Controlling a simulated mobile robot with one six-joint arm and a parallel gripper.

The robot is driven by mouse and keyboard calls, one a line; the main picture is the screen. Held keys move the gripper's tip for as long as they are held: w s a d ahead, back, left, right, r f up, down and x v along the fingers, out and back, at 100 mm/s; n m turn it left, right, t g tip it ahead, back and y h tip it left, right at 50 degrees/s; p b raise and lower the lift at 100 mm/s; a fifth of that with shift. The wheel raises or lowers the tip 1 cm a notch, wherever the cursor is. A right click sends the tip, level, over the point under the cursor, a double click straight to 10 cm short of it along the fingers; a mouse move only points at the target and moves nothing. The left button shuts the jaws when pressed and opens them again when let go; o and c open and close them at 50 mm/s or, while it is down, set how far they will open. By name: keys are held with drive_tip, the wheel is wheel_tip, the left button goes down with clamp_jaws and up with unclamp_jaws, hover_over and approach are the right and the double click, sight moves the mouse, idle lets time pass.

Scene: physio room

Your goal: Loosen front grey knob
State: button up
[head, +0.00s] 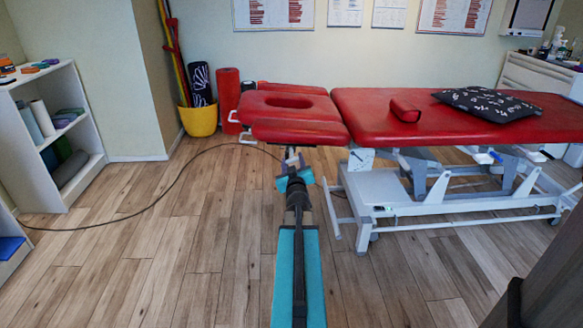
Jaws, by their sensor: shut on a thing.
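The red treatment table has a head section (292,128) with a dark oval face hole, joined to a longer main section (370,118). My arm reaches forward from the bottom middle. My gripper (291,160) is at the near edge of the head section, just below the red padding. It is shut on a small grey part there, which I take for the front grey knob. The jaws hide most of the knob, and its turn cannot be made out. The head section looks roughly level.
The table's white frame (395,210) stands right of my arm. A red block (405,110) and a patterned black pillow (487,102) lie on top. A black cable (160,190) crosses the floor. A white shelf (80,135) stands left. The left-middle floor is otherwise clear.

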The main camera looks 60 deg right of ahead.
drive_tip(key=n+b, duration=0.1)
drive_tip(key=n, duration=0.1)
drive_tip(key=n+b, duration=0.1)
drive_tip(key=n, duration=0.1)
drive_tip(key=n+b, duration=0.1)
drive_tip(key=n, duration=0.1)
drive_tip(key=shift+s+d, duration=0.2)
drive_tip(key=shift+d, duration=0.05)
drive_tip(key=n+b, duration=0.2)
drive_tip(key=n, duration=0.4)
drive_tip(key=shift+s+r+n, duration=0.1)
drive_tip(key=shift+s+n, duration=0.05)
drive_tip(key=shift+n, duration=0.25)
drive_tip(key=o, duration=1)
drive_tip(key=shift+o, duration=0.2)
drive_tip(key=shift+a, duration=0.2)
